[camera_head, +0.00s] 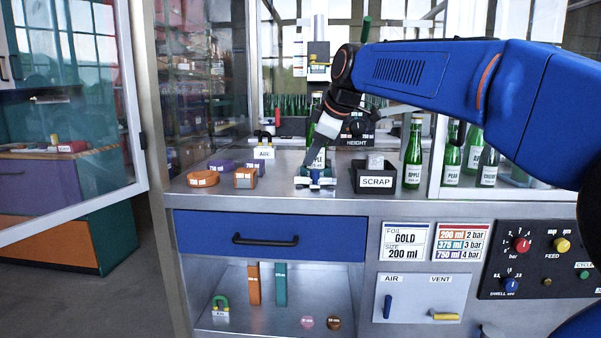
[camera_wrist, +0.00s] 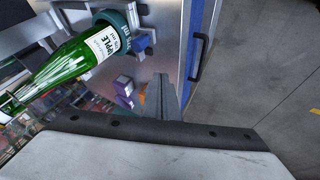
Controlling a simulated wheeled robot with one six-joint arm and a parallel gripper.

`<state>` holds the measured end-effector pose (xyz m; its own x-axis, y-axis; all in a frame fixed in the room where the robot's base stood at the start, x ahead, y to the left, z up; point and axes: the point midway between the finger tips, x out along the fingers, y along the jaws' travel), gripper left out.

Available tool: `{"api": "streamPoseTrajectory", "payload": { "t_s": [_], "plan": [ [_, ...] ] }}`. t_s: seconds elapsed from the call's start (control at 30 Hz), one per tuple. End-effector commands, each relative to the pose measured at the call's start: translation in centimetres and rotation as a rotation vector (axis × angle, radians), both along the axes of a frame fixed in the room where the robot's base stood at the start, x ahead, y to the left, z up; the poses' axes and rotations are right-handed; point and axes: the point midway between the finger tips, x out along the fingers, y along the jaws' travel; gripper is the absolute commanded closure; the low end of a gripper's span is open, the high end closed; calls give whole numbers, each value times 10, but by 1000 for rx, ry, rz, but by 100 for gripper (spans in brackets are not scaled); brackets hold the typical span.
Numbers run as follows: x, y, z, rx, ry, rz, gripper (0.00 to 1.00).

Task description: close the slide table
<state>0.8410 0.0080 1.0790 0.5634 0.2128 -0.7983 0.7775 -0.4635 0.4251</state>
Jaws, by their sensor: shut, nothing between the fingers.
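The slide table (camera_head: 328,183) is a small metal slide at the front of the worktop, below the height unit. A green bottle labelled APPLE (camera_head: 318,158) stands upright in a teal holder (camera_head: 316,174) on it. The wrist view shows the bottle (camera_wrist: 62,66) lying sideways in the picture, its base in the teal ring (camera_wrist: 133,17). My gripper (camera_head: 311,166) reaches down in front of the bottle, close to the holder. In the wrist view its fingers (camera_wrist: 164,82) are together and empty, beside the holder. Whether they touch the slide is hidden.
A black SCRAP bin (camera_head: 374,181) stands just right of the slide. Another green bottle (camera_head: 413,158) is beyond it. A glass door (camera_head: 75,110) stands open at far left. A blue drawer (camera_head: 268,228) is below the worktop.

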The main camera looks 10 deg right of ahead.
Motion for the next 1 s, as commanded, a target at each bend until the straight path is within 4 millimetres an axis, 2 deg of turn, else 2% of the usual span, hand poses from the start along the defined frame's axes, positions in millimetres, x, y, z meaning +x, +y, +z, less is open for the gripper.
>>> {"api": "streamPoseTrajectory", "payload": {
  "t_s": [0.17, 0.67, 0.8, 1.0],
  "plan": [
    [9, 4, -13, -1, 2, 2, 100],
    [56, 22, -82, -1, 3, 1, 100],
    [76, 14, -80, -2, 1, -1, 100],
    [91, 9, -80, -1, 0, 0, 100]
  ]
}}
